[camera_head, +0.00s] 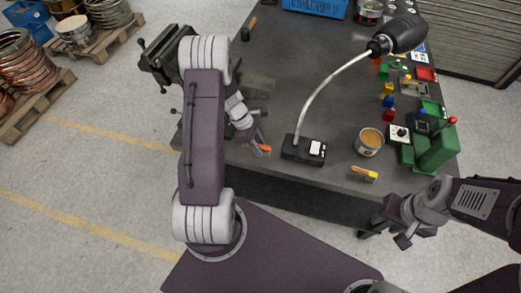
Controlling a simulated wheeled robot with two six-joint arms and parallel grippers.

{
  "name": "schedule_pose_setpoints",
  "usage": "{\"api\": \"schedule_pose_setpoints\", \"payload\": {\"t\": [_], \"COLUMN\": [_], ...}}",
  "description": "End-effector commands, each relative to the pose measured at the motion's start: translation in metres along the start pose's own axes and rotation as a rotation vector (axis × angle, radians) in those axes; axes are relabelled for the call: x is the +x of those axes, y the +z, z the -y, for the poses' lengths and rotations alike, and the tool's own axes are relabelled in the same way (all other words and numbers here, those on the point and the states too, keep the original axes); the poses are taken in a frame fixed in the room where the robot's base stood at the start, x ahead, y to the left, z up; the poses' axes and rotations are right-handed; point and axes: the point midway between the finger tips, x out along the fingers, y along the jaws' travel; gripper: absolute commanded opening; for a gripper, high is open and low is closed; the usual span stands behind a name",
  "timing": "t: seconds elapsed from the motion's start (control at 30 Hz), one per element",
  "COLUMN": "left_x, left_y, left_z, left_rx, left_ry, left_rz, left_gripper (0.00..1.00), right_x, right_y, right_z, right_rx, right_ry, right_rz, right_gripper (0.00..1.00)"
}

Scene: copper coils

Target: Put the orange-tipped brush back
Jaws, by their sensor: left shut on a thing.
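My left gripper (257,142) is at the near left part of the dark table, partly hidden behind my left arm. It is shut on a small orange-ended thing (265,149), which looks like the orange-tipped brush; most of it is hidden. A second slim tool with a yellow and orange handle (364,173) lies near the table's front edge, left of my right gripper. My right gripper (386,238) is off the front edge, with its fingers apart and nothing seen between them.
A lamp base (303,150) with a curved neck stands just right of my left gripper. A vise (164,56) is at the left corner. The table's middle is fairly clear.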

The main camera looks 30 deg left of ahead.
Motion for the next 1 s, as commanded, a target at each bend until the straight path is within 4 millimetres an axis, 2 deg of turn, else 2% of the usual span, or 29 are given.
{"api": "schedule_pose_setpoints", "payload": {"t": [0.1, 0.23, 0.43, 0.83, 0.87, 0.9, 0.93, 1.0], "left_x": [0.005, 0.011, 0.041, 0.048, 0.047, 0.046, 0.046, 0.046], "left_y": [-0.001, -0.003, -0.015, -0.018, -0.018, -0.018, -0.018, -0.018], "left_z": [-0.009, -0.010, -0.009, -0.010, -0.010, -0.010, -0.010, -0.010], "left_rx": [0.001, -0.001, -0.002, 0.000, 0.000, 0.000, 0.000, 0.000], "left_ry": [0.000, -0.002, -0.002, 0.000, 0.000, 0.000, 0.000, 0.000], "left_rz": [0.000, 0.001, 0.001, 0.000, 0.000, 0.000, 0.000, 0.000], "left_gripper": [0.00, 0.00, 0.00, 0.00, 0.34, 0.45, 0.50, 0.50], "right_x": [-0.002, -0.001, -0.002, 0.002, 0.001, 0.001, 0.001, 0.001], "right_y": [0.000, 0.000, 0.000, 0.000, 0.000, 0.000, 0.000, 0.000], "right_z": [0.000, 0.000, 0.000, 0.000, 0.000, 0.000, 0.000, 0.000], "right_rx": [0.000, 0.000, 0.000, 0.000, 0.000, 0.000, 0.000, 0.000], "right_ry": [0.000, 0.000, 0.000, 0.000, 0.000, 0.000, 0.000, 0.000], "right_rz": [0.000, 0.000, 0.000, 0.000, 0.000, 0.000, 0.000, 0.000], "right_gripper": [0.36, 0.36, 0.36, 0.36, 0.36, 0.36, 0.36, 0.36]}}
